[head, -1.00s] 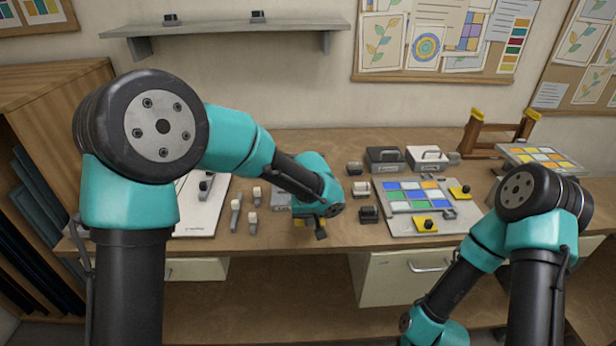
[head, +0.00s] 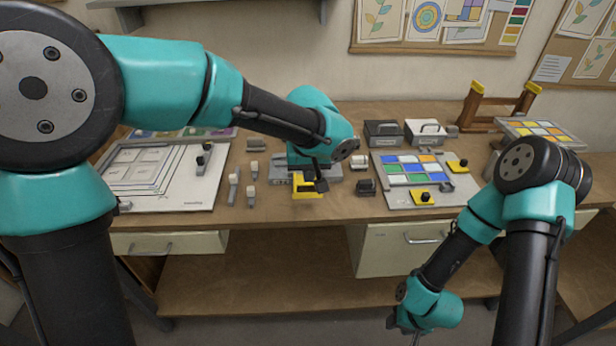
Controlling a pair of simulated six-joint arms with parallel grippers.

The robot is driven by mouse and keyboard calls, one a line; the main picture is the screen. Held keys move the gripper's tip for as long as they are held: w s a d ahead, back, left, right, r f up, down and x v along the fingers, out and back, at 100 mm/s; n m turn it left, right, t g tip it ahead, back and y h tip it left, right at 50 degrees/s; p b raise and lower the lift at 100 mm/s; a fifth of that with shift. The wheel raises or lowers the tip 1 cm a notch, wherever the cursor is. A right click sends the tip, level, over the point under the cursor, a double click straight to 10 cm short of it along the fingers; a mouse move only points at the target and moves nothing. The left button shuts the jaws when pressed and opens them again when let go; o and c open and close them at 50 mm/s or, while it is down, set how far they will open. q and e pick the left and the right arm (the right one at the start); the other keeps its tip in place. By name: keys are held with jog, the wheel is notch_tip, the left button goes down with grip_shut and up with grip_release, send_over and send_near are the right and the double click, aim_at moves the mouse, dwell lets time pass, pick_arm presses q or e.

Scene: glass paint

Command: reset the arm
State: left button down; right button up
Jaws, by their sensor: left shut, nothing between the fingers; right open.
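My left arm reaches in from the left over the middle of the workbench. My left gripper (head: 319,180) points down near the bench's front part, shut with nothing between its fingers. A yellow piece (head: 303,188) shows right beside and below it; I cannot tell if they touch. My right arm is folded at the lower right. My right gripper (head: 412,331) hangs low in front of the bench, open, partly cut off by the picture's bottom edge.
A coloured glass panel on a board (head: 462,203) lies right of centre, with yellow black-knobbed blocks. A framed white board (head: 195,195) lies at left. Small grey-and-white tools (head: 252,196) stand between. Dark and light boxes (head: 382,133) stand behind. A wooden rack (head: 500,105) is at back right.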

pick_arm(q)
jog(key=shift+s+r, duration=0.45)
jog(key=shift+r, duration=0.1)
jog(key=shift+f, duration=0.1)
jog(key=s+a+f+m+g+h, duration=0.1)
jog(key=s+a+f, duration=0.1)
jog(key=f, duration=0.7)
jog(key=s+a+f+g+h, duration=0.1)
jog(key=s+a+f, duration=0.2)
jog(key=f, duration=0.6)
jog(key=s+a+f+m+g+h, duration=0.1)
jog(key=s+a+f+g, duration=0.1)
jog(key=f, duration=0.7)
jog(key=s+a+f+n+t+h, duration=0.1)
jog(key=s+a+f+n+t, duration=0.1)
jog(key=s+a+f, duration=0.8)
notch_tip(320, 180, down, 4)
jog(key=shift+s+a+r+t, duration=0.15)
jog(key=shift+s+r+t, duration=0.05)
jog(key=shift+t, duration=0.1)
